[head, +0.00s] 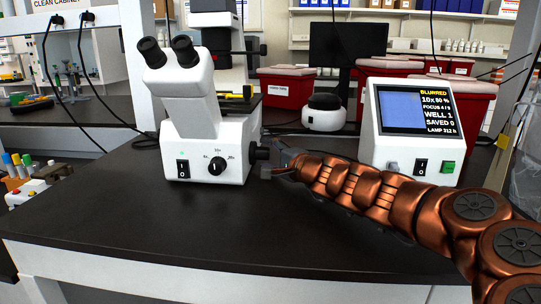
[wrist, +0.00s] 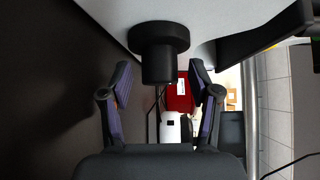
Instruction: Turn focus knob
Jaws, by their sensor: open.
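The white microscope (head: 212,125) stands on the dark bench, with two eyepieces, a front power switch and a marked front dial (head: 217,165). The black focus knob (head: 260,153) sticks out of its right side. In the wrist view the knob (wrist: 158,42) is a wide disc with a narrower stub pointing toward my gripper. My gripper (wrist: 161,80) is open and empty, its two fingers on either side of the stub's end, with gaps. In the head view my gripper (head: 277,165) is close beside the knob, partly hidden by its own wrist.
A white monitor box (head: 418,130) at the right reads "BLURRED", 10x, WELL 1, SAVED 0; the focus figure is small. Red bins (head: 285,90) and a white round device (head: 324,113) stand behind. The bench front (head: 150,225) is clear.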

